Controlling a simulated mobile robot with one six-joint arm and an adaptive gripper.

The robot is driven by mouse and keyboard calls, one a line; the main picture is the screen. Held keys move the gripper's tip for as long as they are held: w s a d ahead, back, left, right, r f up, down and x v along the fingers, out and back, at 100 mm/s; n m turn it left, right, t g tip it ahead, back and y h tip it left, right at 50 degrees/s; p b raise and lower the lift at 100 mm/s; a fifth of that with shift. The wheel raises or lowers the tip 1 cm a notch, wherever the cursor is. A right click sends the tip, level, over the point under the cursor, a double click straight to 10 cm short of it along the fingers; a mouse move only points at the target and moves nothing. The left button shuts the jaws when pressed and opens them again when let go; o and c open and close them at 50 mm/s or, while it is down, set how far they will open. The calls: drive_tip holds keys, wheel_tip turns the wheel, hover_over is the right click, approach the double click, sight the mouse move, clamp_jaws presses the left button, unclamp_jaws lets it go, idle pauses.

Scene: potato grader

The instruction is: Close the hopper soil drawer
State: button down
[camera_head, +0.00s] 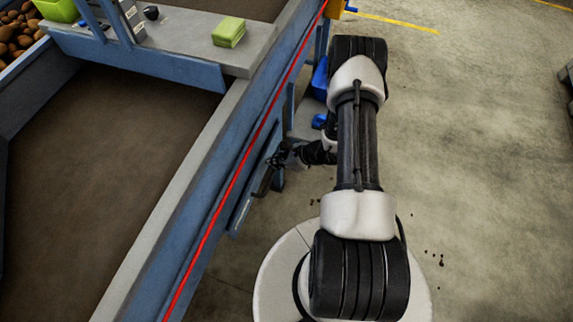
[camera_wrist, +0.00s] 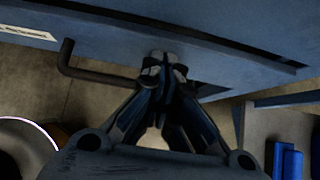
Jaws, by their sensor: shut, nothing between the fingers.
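The hopper soil drawer shows in the wrist view as a blue front panel (camera_wrist: 215,60) across the top, with a dark bar handle (camera_wrist: 95,76) at its lower edge. In the head view the drawer front (camera_head: 242,212) is low on the blue machine side, standing a little out from it; how far is hard to tell. My gripper (camera_wrist: 163,64) is shut and empty, its fingertips together at the panel, just right of the handle's end. I cannot tell whether they touch it. In the head view my gripper (camera_head: 279,160) is small, dark and partly blended with the handle.
The blue machine frame with a red line (camera_head: 262,123) runs along the left. A green block (camera_head: 228,32) lies on its grey ledge. A blue object (camera_head: 320,78) stands on the floor beside the machine, partly behind my arm. Concrete floor (camera_head: 480,150) is open at right.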

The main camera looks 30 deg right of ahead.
sight(264, 161)
drive_tip(key=shift+w+a, duration=0.2)
drive_tip(key=shift+w, duration=0.15)
drive_tip(key=shift+w+a, duration=0.1)
drive_tip(key=shift+w+a+b, duration=0.5)
drive_tip(key=shift+w+a, duration=0.05)
drive_tip(key=shift+w, duration=0.1)
drive_tip(key=shift+w+r, duration=0.1)
